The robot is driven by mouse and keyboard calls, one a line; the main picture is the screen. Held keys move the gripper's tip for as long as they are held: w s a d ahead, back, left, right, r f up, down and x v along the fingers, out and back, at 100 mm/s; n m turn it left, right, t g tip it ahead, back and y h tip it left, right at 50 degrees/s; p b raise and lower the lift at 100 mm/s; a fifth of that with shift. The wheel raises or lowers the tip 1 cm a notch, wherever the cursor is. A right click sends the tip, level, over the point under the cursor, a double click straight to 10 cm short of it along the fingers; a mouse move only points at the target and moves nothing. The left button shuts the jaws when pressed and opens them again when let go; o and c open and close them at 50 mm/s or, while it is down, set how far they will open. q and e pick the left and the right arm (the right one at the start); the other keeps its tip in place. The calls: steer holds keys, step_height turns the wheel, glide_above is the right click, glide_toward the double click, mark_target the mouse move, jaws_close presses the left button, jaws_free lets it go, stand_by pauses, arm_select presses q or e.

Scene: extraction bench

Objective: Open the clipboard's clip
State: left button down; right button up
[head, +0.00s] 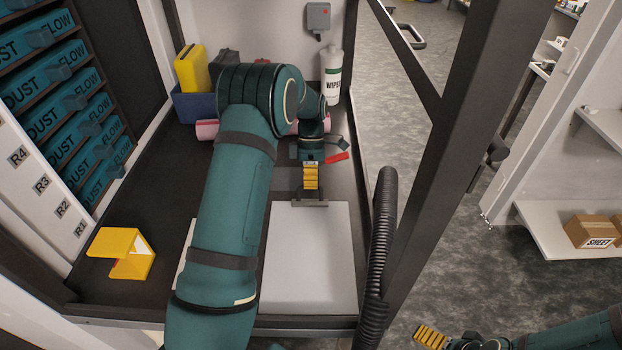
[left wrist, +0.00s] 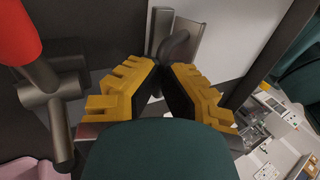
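The clipboard (head: 310,262) lies on the dark bench with a pale sheet filling most of its face. Its grey metal clip (head: 310,203) is at the far edge; the clip plate and a curved lever also show in the left wrist view (left wrist: 178,45). My left gripper (head: 310,188) is over the clip, pointing down at it. In the left wrist view its yellow fingers (left wrist: 163,68) are close together on either side of the lever and look shut on it. My right gripper (head: 430,337) is low at the right, away from the bench; its opening is unclear.
A blue bin (head: 190,104), a pink roll (head: 206,129), a wipes bottle (head: 332,78) and a red-handled tool (head: 337,158) are behind. A dark frame post and a black hose (head: 380,240) border the right side.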

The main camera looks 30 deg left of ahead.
arm_select(q)
steer(key=shift+s+f, duration=0.1)
steer(key=shift+f, duration=0.05)
steer(key=c, duration=1)
jaws_free()
steer(key=v, duration=1.2)
